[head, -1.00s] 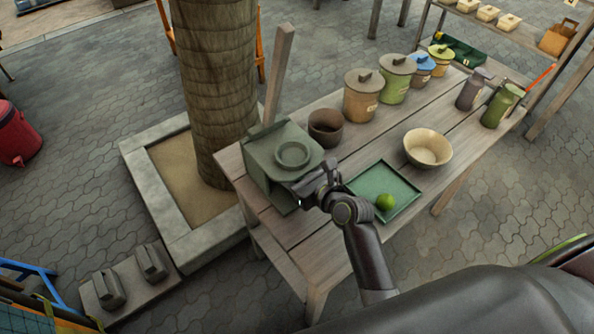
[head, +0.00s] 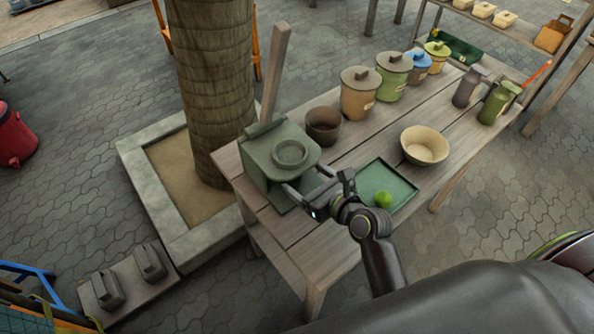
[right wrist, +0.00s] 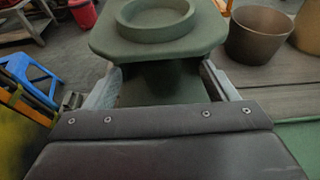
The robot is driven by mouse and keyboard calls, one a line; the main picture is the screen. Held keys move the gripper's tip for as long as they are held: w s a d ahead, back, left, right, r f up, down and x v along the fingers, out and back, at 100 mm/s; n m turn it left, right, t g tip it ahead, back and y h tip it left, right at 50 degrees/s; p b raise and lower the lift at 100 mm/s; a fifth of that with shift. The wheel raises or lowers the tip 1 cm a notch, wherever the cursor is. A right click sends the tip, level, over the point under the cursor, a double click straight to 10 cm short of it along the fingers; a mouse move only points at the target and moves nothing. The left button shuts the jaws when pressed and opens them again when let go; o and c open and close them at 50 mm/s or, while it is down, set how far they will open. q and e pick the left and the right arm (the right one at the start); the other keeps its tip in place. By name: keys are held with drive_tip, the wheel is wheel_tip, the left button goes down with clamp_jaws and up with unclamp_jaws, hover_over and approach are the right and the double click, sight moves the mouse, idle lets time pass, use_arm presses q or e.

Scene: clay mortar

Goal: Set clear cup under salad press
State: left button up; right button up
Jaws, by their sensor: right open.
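The salad press (head: 262,160) is a green-grey block with a round raised ring on its top plate and an upright lever behind. It stands at the left end of the wooden table. It also fills the top of the right wrist view (right wrist: 158,42). My right gripper (head: 305,180) is open at the front of the press, its two fingers apart and pointing under the top plate. In the right wrist view, the fingers (right wrist: 162,78) lie either side of the shaded space below the plate. I cannot make out a clear cup in either view. My left gripper is not in view.
A brown pot (head: 323,125) stands right of the press. A green tray (head: 405,188) with a lime (head: 383,199) lies close right of my gripper. A cream bowl (head: 424,146) and several lidded jars stand farther along the table (head: 322,248). A tree trunk rises behind.

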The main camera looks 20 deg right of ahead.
drive_tip(key=v, duration=0.6)
drive_tip(key=shift+s, duration=0.3)
drive_tip(key=shift+r, duration=0.1)
